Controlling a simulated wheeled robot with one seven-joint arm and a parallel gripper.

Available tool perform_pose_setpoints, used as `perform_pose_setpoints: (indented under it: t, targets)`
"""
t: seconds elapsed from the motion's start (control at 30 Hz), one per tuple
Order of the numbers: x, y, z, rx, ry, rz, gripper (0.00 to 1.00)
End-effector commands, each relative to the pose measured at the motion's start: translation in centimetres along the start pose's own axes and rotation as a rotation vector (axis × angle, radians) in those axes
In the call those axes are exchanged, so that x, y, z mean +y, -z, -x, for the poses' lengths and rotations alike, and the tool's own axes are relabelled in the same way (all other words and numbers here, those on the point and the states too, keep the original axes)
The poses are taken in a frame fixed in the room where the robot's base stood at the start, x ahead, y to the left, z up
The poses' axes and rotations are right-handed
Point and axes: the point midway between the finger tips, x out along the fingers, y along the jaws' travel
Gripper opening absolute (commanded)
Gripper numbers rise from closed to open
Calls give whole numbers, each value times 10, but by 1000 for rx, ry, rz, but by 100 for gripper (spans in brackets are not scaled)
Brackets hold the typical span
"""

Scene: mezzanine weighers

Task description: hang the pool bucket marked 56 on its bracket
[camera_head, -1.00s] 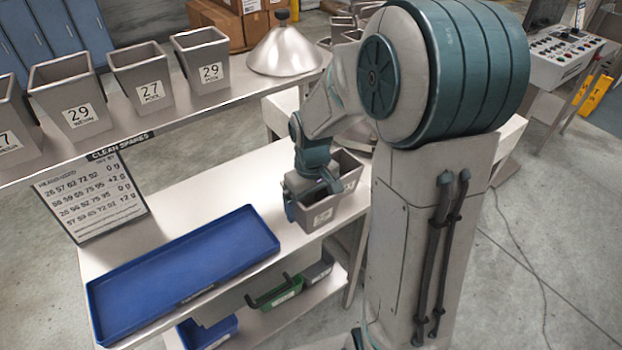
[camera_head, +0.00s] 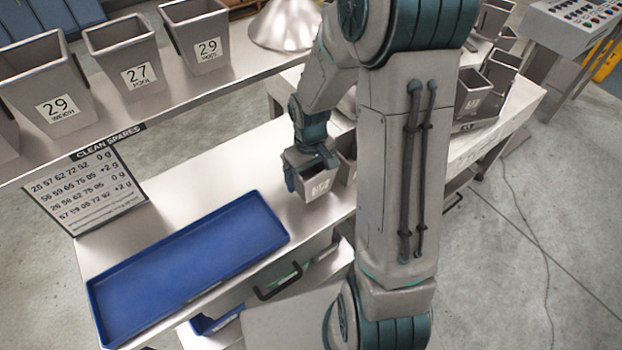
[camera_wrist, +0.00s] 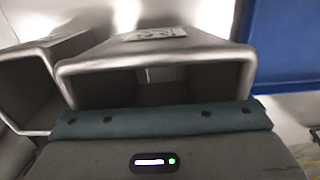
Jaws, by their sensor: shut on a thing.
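My gripper (camera_head: 305,164) is shut on a grey metal bucket (camera_head: 317,186) at the bench, to the right of the blue tray. A white label shows on the bucket's front, but its number is too blurred to read. In the wrist view the held bucket (camera_wrist: 155,62) shows its open mouth just beyond my gripper. A second grey bucket (camera_head: 345,160) stands close on its right, partly hidden by my arm; in the wrist view a neighbouring bucket (camera_wrist: 30,85) is at the left. I cannot make out a bracket, nor whether the held bucket touches the bench.
The blue tray (camera_head: 262,208) lies empty on the bench. Labelled buckets 29 (camera_head: 50,85), 27 (camera_head: 125,58) and another 29 (camera_head: 197,40) stand on the upper shelf. A notice board (camera_head: 95,180) leans at the left. More buckets (camera_head: 478,95) stand right of my arm.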

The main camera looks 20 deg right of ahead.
Motion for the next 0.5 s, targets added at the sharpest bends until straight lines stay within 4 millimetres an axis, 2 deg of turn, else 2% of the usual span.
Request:
perform_pose_setpoints:
  t: [0.23,0.5]
  targets:
    - [-1,0,-30,-2,1,2,57]
    - [-1,0,-34,1,-1,2,57]
